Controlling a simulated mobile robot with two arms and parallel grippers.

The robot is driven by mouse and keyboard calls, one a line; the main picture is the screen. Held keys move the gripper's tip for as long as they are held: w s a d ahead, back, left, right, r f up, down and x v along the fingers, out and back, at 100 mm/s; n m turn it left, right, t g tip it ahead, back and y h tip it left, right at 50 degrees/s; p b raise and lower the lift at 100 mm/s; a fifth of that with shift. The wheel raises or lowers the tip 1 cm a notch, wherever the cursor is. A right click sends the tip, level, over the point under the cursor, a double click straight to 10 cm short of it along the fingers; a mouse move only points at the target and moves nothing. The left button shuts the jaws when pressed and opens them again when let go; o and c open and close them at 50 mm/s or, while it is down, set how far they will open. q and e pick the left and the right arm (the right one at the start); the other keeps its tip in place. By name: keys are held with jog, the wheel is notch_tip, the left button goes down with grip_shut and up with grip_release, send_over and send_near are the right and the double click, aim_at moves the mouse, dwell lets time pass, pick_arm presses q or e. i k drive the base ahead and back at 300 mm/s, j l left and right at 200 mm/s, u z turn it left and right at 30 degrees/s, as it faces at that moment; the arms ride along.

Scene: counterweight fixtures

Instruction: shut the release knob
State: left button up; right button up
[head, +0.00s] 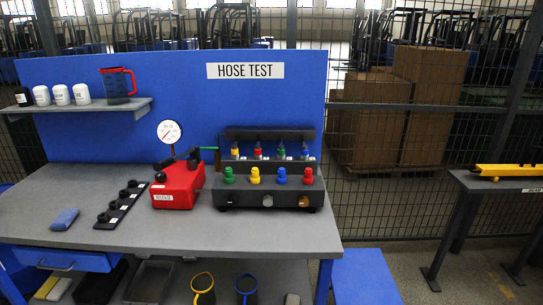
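A red hand pump (179,186) with a round dial gauge (169,131) stands on the grey bench. A small white label (163,198) is on its front; the lettering is too small to read surely. A black round knob (160,177) sits at the pump's front left, above the label. It looks like the release knob, but I cannot tell whether it is open or shut. A black handle with a green part (208,149) rises at the pump's right. Neither of my grippers is in view.
A black block with coloured knobs (268,190) stands right of the pump. A black strip with knobs (122,205) and a blue cloth or sponge (65,219) lie left. The grey bench (190,235) is clear in front. A shelf (85,107) holds bottles and a jug.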

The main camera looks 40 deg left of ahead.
aim_at(161, 176)
jog(key=u, duration=1.75)
